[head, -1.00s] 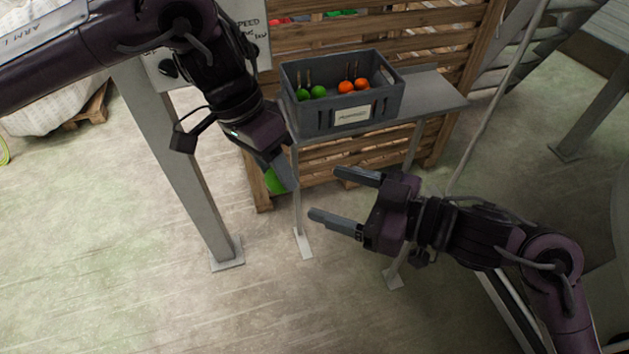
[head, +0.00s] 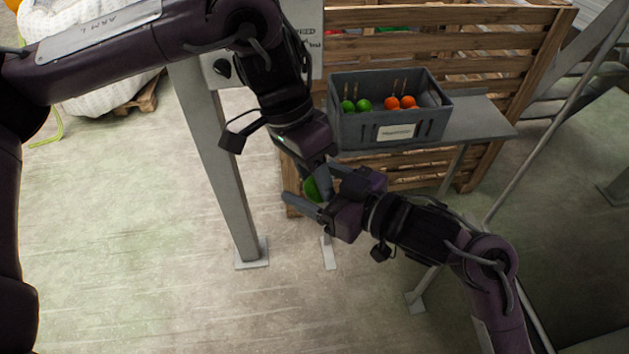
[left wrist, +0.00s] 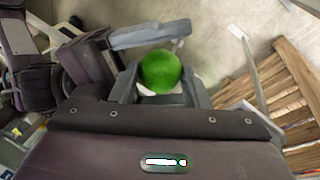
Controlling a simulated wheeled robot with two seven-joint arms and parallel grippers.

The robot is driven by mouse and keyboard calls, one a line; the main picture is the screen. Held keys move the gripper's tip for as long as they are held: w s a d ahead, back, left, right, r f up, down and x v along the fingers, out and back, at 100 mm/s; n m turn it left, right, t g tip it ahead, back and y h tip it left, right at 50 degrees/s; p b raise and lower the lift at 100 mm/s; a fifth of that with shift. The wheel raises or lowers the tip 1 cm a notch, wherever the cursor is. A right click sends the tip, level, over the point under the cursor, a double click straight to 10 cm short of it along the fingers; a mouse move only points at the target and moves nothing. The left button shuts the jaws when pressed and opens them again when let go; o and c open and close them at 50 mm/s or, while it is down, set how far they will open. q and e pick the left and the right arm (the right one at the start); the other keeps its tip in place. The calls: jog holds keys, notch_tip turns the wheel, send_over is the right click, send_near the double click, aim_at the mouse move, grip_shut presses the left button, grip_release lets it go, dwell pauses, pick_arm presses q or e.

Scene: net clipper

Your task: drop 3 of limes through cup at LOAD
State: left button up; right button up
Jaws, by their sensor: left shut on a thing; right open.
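A green lime (head: 311,188) is held between the fingers of my left gripper (head: 318,180). In the left wrist view the lime (left wrist: 160,71) sits between both fingertips. My right gripper (head: 308,186) is open, with its fingers on either side of the lime, close to the left gripper's tips; I cannot tell whether they touch it. More limes (head: 356,106) lie in the left part of a grey crate (head: 360,135), beside orange fruits (head: 400,102) at its right. I cannot make out a cup marked LOAD.
The crate stands on a grey shelf (head: 480,122) in front of a slatted wooden bin (head: 420,45). A grey post (head: 218,160) carries a panel with a dark knob (head: 221,68) at the left. The floor in front is clear.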

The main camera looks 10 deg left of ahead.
jog(key=shift+c, duration=0.3)
jog(key=c, duration=1)
pick_arm(q)
jog(key=o, duration=1)
jog(key=shift+o, duration=0.2)
